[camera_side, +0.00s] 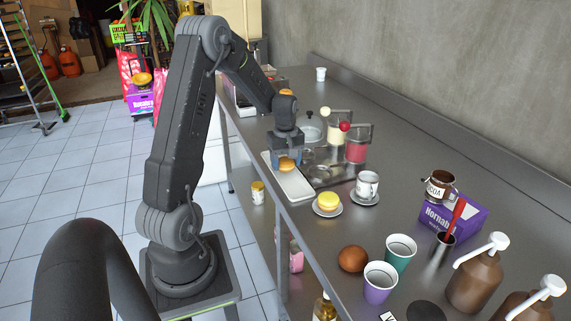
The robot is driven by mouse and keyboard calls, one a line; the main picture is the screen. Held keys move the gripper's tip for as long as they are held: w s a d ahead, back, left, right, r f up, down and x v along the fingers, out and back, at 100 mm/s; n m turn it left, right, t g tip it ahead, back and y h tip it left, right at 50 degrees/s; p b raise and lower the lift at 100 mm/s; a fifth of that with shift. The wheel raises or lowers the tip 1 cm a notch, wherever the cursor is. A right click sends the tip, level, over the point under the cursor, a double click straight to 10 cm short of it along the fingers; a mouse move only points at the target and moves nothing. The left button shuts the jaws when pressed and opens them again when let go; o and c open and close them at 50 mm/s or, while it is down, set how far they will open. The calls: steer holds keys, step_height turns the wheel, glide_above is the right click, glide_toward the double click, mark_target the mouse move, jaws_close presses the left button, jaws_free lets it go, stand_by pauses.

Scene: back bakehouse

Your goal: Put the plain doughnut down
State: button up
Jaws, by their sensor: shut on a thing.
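My gripper (287,160) points down over the white rectangular tray (296,188) near the front edge of the steel counter. It is shut on the plain doughnut (287,165), a small golden-brown round. The doughnut shows at the fingertips, over the tray's far part. Whether its underside touches the tray I cannot tell. The gripper hides part of the tray's far end.
A yellow cake (327,200) on a saucer and a white cup (367,184) stand right of the tray. A brown ball (353,258), paper cups (400,252) and pump bottles (476,277) crowd the near counter.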

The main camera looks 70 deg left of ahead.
steer(key=shift+f, duration=0.5)
steer(key=o, duration=0.7)
steer(key=shift+f, duration=0.15)
steer(key=shift+o, duration=0.2)
